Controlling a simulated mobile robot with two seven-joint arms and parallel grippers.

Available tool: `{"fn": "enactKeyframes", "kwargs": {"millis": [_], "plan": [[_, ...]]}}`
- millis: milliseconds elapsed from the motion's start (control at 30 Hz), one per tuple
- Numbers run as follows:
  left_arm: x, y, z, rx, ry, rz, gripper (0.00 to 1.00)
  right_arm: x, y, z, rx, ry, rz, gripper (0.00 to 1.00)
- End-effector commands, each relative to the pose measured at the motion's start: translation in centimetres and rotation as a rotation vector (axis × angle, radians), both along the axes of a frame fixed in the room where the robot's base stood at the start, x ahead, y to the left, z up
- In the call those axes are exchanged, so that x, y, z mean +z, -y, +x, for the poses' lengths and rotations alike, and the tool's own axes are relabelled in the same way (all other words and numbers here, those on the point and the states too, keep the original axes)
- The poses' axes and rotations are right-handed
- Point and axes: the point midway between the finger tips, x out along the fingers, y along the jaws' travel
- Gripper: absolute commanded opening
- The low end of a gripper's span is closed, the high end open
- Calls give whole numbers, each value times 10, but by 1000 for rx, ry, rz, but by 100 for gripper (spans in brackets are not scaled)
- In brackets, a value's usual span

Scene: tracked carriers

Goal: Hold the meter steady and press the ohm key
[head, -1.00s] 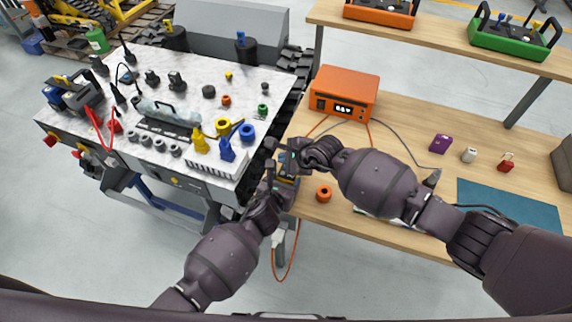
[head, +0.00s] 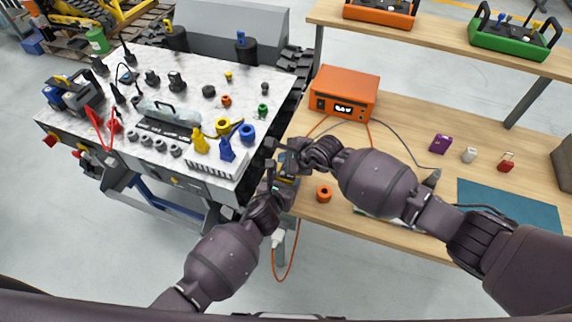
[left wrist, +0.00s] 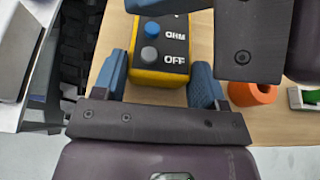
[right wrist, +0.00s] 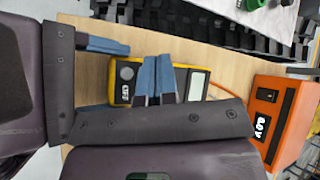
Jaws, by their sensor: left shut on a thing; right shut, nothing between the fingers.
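The yellow meter (left wrist: 160,76) with a dark face lies at the bench's near left edge. In the left wrist view its blue key (left wrist: 151,29) is beside the word OHM and its grey key (left wrist: 149,54) beside OFF. My left gripper (left wrist: 159,64) is shut on the meter's lower end, a finger on each side. My right gripper (right wrist: 157,62) is shut and empty, its fingertips over the meter (right wrist: 197,86) between the OFF key and the display in the right wrist view, hiding that part. I cannot tell if they touch the ohm key.
An orange box with a lit display (head: 345,92) stands behind the meter, with cables nearby. An orange ring (head: 324,193) lies close to the right of the grippers. A marble-topped table (head: 195,95) crowded with parts is on the left. Wood around the purple block (head: 440,144) is mostly clear.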

Motion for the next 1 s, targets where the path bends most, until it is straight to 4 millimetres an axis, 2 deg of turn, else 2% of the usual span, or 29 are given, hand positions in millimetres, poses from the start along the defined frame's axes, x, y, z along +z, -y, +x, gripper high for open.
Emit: {"fn": "enactKeyframes", "kwargs": {"millis": [1000], "plan": [[0, 0, 0, 0, 0, 0, 31, -10, 0, 0, 0, 0, 0, 0]]}}
